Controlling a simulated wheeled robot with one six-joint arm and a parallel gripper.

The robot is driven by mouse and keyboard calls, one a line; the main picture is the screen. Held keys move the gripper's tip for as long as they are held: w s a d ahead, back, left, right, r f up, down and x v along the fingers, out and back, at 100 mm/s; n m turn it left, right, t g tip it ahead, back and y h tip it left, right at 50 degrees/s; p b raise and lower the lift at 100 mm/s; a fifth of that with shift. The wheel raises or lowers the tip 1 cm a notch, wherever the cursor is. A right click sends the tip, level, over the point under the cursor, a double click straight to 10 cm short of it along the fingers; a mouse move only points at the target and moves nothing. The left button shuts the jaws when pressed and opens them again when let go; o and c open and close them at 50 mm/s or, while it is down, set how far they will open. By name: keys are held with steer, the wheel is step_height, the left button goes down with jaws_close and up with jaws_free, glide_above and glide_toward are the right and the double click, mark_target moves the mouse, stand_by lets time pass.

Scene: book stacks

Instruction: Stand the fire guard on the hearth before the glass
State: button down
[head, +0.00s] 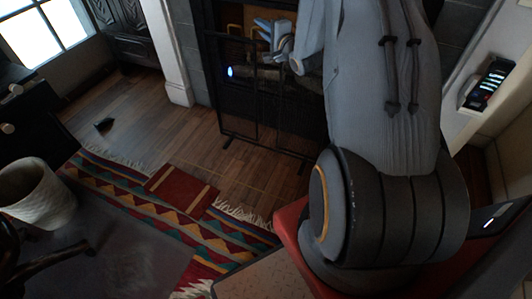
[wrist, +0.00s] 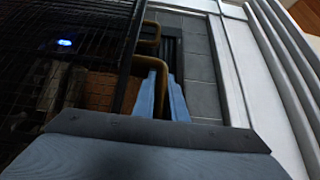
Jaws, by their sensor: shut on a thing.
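The fire guard (head: 257,120) is a black mesh screen with brass-coloured handles and small feet. It is roughly upright in front of the fireplace in the head view, its feet close to the wooden floor; I cannot tell if they touch. In the wrist view its mesh (wrist: 95,35) fills the left side. My gripper (head: 265,30) is at the guard's top, and its blue fingers (wrist: 168,85) are shut on a brass handle (wrist: 153,66). The glass is hard to make out behind the mesh. My arm hides the guard's right part.
A patterned rug (head: 165,200) lies on the wooden floor (head: 170,125), left of and in front of the guard. A pale wastebasket (head: 37,193) stands at the left. A white pillar (head: 172,60) flanks the fireplace.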

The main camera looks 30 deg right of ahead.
steer(key=shift+w+d, duration=0.15)
steer(key=shift+d, duration=0.2)
steer(key=shift+f+b, duration=0.6)
steer(key=shift+f, duration=4.5)
steer(key=c, duration=2.1)
jaws_free()
steer(key=shift+f, duration=0.2)
steer(key=o, duration=0.3)
steer(key=shift+r, duration=0.15)
